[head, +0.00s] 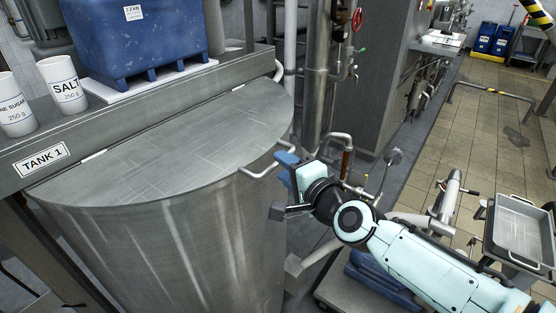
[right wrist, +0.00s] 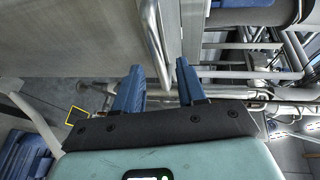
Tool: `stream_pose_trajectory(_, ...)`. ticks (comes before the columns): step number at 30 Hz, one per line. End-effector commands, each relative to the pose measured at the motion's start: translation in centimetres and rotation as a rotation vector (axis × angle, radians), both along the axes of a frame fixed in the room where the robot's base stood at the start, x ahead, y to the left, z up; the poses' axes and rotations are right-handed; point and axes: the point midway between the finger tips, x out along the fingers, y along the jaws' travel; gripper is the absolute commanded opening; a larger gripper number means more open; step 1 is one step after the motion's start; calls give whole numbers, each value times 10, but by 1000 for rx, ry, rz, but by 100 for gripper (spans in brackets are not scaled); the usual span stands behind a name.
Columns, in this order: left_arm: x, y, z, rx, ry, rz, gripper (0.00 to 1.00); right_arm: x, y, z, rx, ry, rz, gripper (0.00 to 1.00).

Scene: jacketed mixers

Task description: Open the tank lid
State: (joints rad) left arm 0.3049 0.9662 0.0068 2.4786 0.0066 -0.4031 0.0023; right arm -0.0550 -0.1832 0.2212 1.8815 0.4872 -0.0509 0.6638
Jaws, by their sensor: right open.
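The tank lid (head: 190,140) is a grey metal half-round plate lying flat and closed on the tank (head: 190,250), labelled TANK 1. A bent-bar lid handle (head: 262,172) sticks out from its front right edge. It also shows in the right wrist view as a shiny handle bar (right wrist: 154,42). My right gripper (head: 283,168) is open beside the handle. In the right wrist view, the blue fingers of the right gripper (right wrist: 158,85) stand on either side of the bar's lower end. I cannot tell whether they touch it. My left gripper is not in view.
On the tank's back ledge stand a blue motor housing (head: 135,40), a salt cup (head: 63,83) and a sugar cup (head: 15,105). Vertical pipes (head: 318,80) rise behind the handle. A metal tray (head: 520,230) stands at the right. Tiled floor (head: 480,130) is open at the back right.

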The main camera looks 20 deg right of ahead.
Motion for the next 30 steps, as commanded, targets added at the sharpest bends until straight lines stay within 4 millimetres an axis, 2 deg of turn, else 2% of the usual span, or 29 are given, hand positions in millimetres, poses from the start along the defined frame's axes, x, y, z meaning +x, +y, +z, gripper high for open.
stream_pose_trajectory(3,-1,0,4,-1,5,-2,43,18,5,-3,0,1,0,40)
stream_pose_trajectory(7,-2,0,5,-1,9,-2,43,30,8,-5,-2,0,0,40)
stream_pose_trajectory(18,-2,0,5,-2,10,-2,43,35,9,-7,-2,-1,-1,40)
stream_pose_trajectory(20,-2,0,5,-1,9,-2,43,35,9,-7,-2,-1,-1,24)
stream_pose_trajectory(22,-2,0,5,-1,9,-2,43,35,9,-7,-2,-1,-1,1)
stream_pose_trajectory(30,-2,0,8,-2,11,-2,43,35,9,-4,-2,-1,-1,0)
